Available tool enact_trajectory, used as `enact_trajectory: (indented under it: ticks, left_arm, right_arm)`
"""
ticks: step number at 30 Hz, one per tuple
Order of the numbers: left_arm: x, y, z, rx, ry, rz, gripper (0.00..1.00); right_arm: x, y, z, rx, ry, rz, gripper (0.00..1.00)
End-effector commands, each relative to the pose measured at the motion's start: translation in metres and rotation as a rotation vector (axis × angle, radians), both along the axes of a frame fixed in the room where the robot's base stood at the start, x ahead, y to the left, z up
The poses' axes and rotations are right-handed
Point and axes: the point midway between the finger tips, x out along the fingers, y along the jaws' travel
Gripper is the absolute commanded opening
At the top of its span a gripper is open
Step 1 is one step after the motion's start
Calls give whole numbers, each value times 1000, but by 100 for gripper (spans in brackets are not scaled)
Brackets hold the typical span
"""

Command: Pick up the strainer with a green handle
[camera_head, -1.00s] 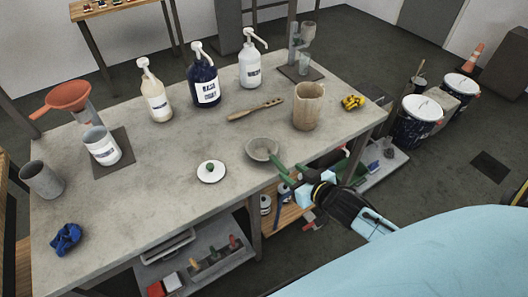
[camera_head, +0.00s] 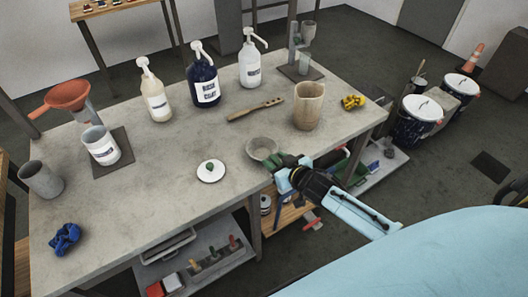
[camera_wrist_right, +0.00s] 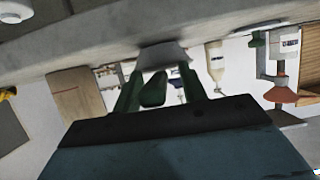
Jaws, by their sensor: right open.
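The strainer (camera_head: 262,148) is a grey bowl with a green handle, lying near the front edge of the table. In the head view its handle is mostly hidden by my right gripper (camera_head: 283,166). In the right wrist view the green handle (camera_wrist_right: 153,90) shows between the two green fingers of my open right gripper (camera_wrist_right: 160,88), with space on either side of it. The grey bowl (camera_wrist_right: 165,54) is just beyond the fingertips. My left gripper is not in view.
A white lid with a green knob (camera_head: 211,171) lies left of the strainer. A beige pitcher (camera_head: 307,107) and a slotted wooden tool (camera_head: 255,110) are behind it. Pump bottles (camera_head: 205,80) stand at the back.

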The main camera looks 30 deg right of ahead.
Motion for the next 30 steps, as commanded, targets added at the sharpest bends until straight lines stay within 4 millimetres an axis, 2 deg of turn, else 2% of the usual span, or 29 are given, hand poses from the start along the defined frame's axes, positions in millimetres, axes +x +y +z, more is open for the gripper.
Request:
enact_trajectory:
  ticks: [3, 12, 22, 26, 30]
  left_arm:
    - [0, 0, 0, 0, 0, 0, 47]
    - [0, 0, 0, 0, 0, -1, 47]
    - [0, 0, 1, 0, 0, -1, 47]
    - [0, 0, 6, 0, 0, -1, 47]
    - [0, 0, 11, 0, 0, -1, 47]
  right_arm:
    - [0, 0, 0, 0, 0, 0, 39]
    - [-1, 0, 0, 0, 0, 0, 0]
    - [0, 0, 5, 0, -1, 0, 0]
    - [0, 0, 23, -1, -3, 2, 0]
    - [0, 0, 53, -1, -4, 3, 0]
